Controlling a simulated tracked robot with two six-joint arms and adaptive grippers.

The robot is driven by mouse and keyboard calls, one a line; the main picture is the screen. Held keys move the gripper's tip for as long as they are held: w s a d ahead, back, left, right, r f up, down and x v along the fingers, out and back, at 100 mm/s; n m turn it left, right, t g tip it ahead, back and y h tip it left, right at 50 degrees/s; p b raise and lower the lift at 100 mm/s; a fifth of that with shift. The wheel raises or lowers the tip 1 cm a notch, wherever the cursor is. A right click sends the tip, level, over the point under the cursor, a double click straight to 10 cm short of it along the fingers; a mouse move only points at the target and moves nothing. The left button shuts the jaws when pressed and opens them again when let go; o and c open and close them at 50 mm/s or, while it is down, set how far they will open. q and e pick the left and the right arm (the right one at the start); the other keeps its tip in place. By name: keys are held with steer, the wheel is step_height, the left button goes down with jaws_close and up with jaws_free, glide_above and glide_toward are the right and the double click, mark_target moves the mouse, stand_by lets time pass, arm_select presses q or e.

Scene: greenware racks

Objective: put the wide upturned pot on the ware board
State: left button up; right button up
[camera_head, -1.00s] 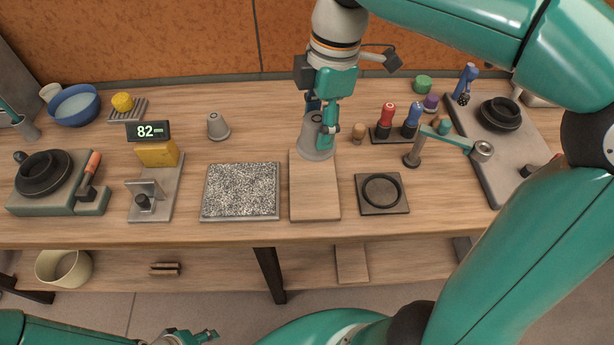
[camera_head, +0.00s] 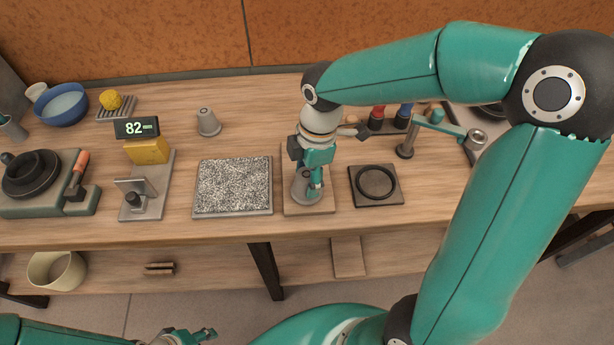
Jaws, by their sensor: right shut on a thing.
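The wide upturned pot (camera_head: 298,188) is grey and held in my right gripper (camera_head: 308,186), which is shut on it. The gripper and wrist hide part of the pot. It is over the ware board (camera_head: 318,209), a plain wooden board at the middle of the table. I cannot tell whether the pot's rim touches the board or is just above it. My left gripper (camera_head: 200,334) is low at the bottom edge, away from the table; its jaw opening is unclear.
A narrower upturned pot (camera_head: 208,123) stands behind the speckled slab (camera_head: 233,187), left of the board. A dark square plate with a ring (camera_head: 376,185) lies just right of the board. A gauge with display (camera_head: 137,128) stands farther left. My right arm covers the right side.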

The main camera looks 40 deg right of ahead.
steer(key=shift+f, duration=0.25)
steer(key=o, duration=1.2)
steer(key=shift+o, duration=0.2)
steer(key=shift+w, duration=0.1)
step_height(320, 180, up, 12)
steer(key=d, duration=0.1)
steer(key=shift+s+d+p, duration=0.15)
steer(key=shift+s+p, duration=0.05)
steer(key=shift+p, duration=0.15)
